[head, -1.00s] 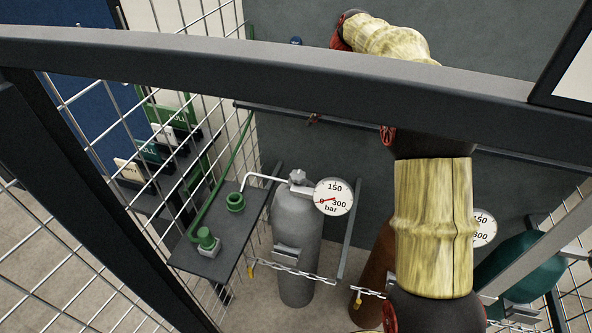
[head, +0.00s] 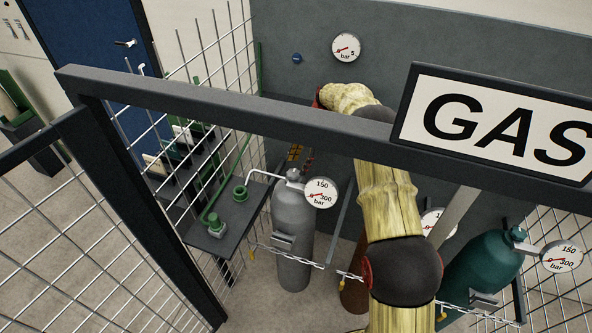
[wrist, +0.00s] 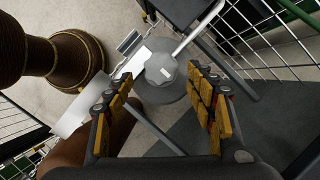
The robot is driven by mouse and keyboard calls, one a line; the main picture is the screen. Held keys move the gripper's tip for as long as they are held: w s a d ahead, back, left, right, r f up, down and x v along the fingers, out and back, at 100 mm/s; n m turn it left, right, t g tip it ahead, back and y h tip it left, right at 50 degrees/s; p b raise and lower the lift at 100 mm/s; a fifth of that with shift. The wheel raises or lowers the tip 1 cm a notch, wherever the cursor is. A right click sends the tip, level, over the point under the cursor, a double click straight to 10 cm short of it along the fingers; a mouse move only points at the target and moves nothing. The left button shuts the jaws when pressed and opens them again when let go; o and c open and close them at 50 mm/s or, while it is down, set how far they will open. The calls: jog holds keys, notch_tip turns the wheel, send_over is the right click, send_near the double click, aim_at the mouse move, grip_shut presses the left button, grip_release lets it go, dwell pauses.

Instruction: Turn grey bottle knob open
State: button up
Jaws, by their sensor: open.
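The grey bottle (head: 293,235) stands upright behind the cage rail in the head view, with its grey knob (head: 294,175) on top. In the wrist view the knob (wrist: 161,68) is seen from above, ahead of my gripper (wrist: 160,76) and roughly centred between its fingertips. The fingers with orange pads are spread apart with nothing between them. A gap to the knob seems to remain; its size I cannot tell. In the head view my gripper (head: 301,157) shows partly, just above and behind the knob. The rest of it is hidden by the rail.
A gauge (head: 320,193) and a white pipe (head: 263,174) sit beside the knob. A chain (head: 285,257) crosses the bottle. A green bottle (head: 484,262) stands right, a brown bottle (head: 355,285) behind my arm. The dark rail (head: 230,110) and wire mesh (head: 60,235) enclose the area.

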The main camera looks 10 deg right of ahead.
aim_at(294, 172)
jog(key=shift+x, duration=1.85)
jog(key=shift+c, duration=0.3)
jog(key=c, duration=1.1)
